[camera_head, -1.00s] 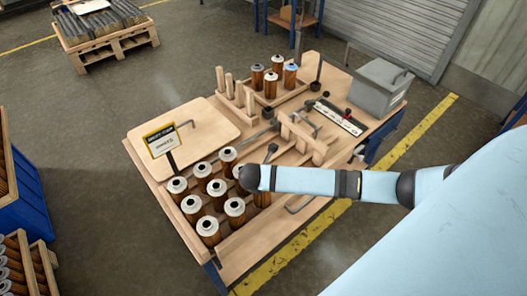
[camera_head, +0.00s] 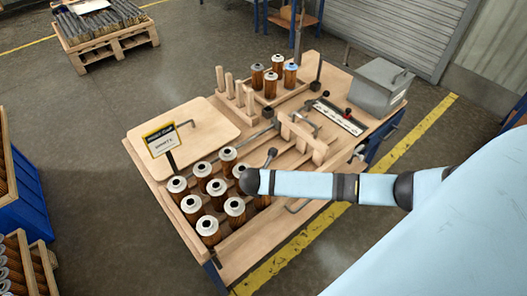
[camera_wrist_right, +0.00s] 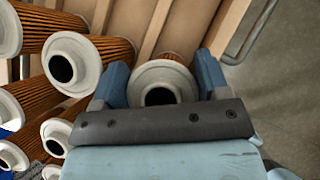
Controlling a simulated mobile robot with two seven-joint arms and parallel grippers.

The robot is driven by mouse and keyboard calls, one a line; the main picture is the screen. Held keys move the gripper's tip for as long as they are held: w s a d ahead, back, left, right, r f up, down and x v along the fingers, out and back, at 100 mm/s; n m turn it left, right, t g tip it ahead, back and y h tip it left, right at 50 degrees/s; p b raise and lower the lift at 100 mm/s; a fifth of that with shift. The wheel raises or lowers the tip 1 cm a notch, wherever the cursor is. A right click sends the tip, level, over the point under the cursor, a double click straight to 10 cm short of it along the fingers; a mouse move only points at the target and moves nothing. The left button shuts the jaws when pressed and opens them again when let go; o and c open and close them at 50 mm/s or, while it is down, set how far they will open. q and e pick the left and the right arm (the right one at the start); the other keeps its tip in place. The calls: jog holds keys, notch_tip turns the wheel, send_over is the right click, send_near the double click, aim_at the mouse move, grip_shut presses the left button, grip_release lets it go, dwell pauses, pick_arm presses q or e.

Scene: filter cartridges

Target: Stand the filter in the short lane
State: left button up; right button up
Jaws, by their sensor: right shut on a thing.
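My right gripper (camera_wrist_right: 160,85) is shut on a filter (camera_wrist_right: 163,72) with a white ringed end and orange pleated sides. The filter's end faces the wrist camera, between the two blue fingers. In the head view my right wrist hides the fingers, and an orange-brown filter side (camera_head: 263,201) shows just below it. Several like filters (camera_head: 208,228) stand upright in rows to the left of my wrist. Lanes between wooden rails (camera_head: 300,137) lie behind it; I cannot tell which is the short one. My left gripper is not in view.
Neighbouring filters (camera_wrist_right: 75,62) are close to the left finger. A sign (camera_head: 161,140), wooden pegs (camera_head: 229,85), a tray with several filters (camera_head: 271,85) and a grey box (camera_head: 378,88) are on the bench. A wooden panel (camera_head: 190,130) lies at left.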

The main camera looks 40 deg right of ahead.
jog(key=shift+f, duration=0.25)
jog(key=o, duration=1.3)
jog(key=v, duration=1.3)
jog(key=shift+a+r+b, duration=0.15)
jog(key=shift+r+b, duration=0.2)
jog(key=shift+b, duration=0.05)
